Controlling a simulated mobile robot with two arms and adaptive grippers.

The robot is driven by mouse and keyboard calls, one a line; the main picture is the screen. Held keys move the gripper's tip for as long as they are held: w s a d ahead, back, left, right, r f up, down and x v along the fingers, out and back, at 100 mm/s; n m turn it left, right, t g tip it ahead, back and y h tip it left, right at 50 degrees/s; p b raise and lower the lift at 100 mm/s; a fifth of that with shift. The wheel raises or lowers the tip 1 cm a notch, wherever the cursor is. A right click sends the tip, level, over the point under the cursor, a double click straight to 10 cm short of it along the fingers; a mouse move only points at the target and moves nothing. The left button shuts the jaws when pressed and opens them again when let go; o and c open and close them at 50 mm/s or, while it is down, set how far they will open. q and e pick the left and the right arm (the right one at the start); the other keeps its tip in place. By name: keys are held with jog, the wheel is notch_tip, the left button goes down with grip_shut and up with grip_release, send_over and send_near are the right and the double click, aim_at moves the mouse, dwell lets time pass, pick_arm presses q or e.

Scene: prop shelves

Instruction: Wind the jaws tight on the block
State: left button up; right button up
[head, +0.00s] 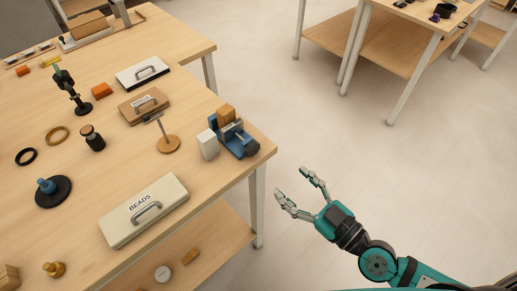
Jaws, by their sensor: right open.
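A blue vise (237,141) with a dark end piece stands near the right corner of the wooden table. The vise's handle is too small to make out clearly. My right gripper (291,182) is open and empty. It is off the table's right edge, over the floor, to the right of and below the vise in the picture. My left gripper is not in view.
A white block (207,144) stands beside the vise on its left. Another table (425,18) is at the back right.

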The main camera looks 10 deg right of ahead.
aim_at(255, 150)
jog(key=p+x, duration=0.3)
jog(key=x, duration=0.9)
jog(key=shift+w, duration=0.1)
jog(key=c, duration=1.1)
jog(key=shift+c, duration=0.2)
jog(key=shift+m, duration=0.3)
jog(key=m, duration=0.2)
jog(key=shift+m+p, duration=0.3)
jog(key=shift+p, duration=0.1)
jog(key=shift+m, duration=1.8)
